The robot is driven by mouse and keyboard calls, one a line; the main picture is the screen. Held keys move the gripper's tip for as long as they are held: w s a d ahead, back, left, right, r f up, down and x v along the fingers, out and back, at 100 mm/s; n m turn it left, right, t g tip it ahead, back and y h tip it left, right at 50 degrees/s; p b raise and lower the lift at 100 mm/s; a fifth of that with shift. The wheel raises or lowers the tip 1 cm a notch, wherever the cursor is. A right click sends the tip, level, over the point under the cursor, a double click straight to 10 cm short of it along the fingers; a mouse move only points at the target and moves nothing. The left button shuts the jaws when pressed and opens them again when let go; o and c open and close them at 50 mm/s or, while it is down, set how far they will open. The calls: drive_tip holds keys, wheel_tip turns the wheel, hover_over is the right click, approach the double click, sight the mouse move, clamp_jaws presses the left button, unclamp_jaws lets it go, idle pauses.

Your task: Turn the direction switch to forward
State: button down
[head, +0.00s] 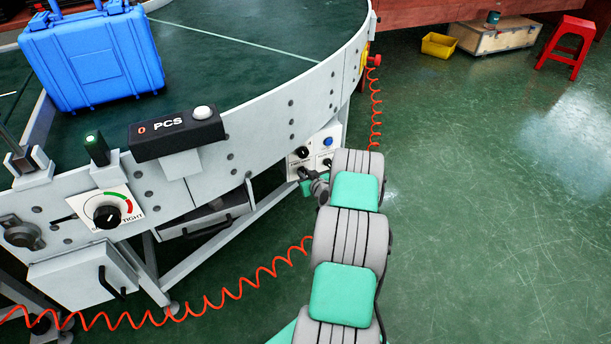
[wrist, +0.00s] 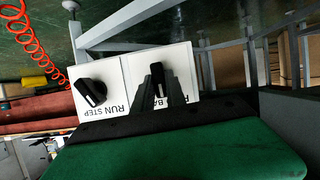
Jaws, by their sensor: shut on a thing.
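The direction switch (wrist: 158,76) is a black knob on a white plate whose label, upside down in the wrist view, is partly covered; letters like "F" and "BA" show. My gripper (wrist: 160,92) is shut on this knob, with a finger on either side. The knob's handle stands nearly upright in the wrist view; its exact setting is hard to tell. In the head view my gripper (head: 307,176) reaches the lower left part of the control panel (head: 317,146) on the conveyor's side. My wrist hides part of that panel.
A RUN STEP knob (wrist: 90,92) sits close beside the direction switch. The panel also has a blue button (head: 328,141) and an upper black knob (head: 302,152). A coiled red cable (head: 245,280) hangs near my arm.

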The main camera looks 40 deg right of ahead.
drive_tip(key=shift+w+a+n+h+b, duration=0.1)
drive_tip(key=shift+a+n+h+b, duration=0.1)
drive_tip(key=shift+n+h+b, duration=1.4)
drive_tip(key=shift+n+y, duration=0.3)
drive_tip(key=shift+n, duration=0.1)
drive_tip(key=c, duration=1.4)
unclamp_jaws()
drive_tip(key=shift+o, duration=0.2)
drive_tip(key=shift+p, duration=0.3)
